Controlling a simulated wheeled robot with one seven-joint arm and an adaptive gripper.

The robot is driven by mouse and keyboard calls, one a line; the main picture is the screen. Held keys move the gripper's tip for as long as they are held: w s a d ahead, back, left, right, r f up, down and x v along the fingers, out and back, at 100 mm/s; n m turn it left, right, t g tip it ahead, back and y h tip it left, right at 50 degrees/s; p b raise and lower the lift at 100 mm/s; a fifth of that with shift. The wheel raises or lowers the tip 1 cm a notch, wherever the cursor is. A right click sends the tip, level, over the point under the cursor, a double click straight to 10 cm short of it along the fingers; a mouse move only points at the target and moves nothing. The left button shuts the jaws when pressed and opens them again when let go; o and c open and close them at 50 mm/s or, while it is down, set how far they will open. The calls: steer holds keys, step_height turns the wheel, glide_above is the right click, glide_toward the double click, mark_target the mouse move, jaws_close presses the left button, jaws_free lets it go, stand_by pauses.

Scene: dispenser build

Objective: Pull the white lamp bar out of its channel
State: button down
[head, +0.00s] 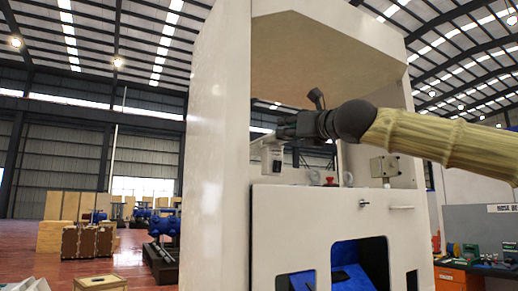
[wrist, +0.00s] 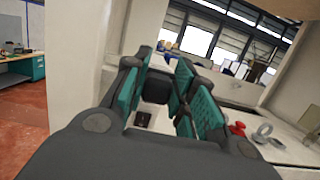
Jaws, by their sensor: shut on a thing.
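The white lamp bar (head: 272,153) shows as a pale piece under my gripper (head: 277,137) in the head view, inside the cabinet opening near the left wall. My gripper reaches in from the right and is shut on the bar. In the wrist view the teal pads of my gripper (wrist: 163,84) stand on both sides of a white part of the lamp bar (wrist: 160,122) with a dark inset. The fingers cover much of the bar. I cannot make out the channel or how far the bar sits in it.
The cabinet (head: 218,160) has a tall left wall and a top panel close to my arm. A red button (head: 331,181) stands on its ledge, also seen in the wrist view (wrist: 237,128) beside grey rings (wrist: 263,132). A control box (head: 385,167) is at the right.

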steer(key=r+b+v, duration=0.1)
steer(key=r+v, duration=0.2)
steer(key=v, duration=1.3)
steer(key=shift+s+d, duration=0.4)
steer(key=shift+s, duration=0.15)
stand_by(1.3)
stand_by(0.4)
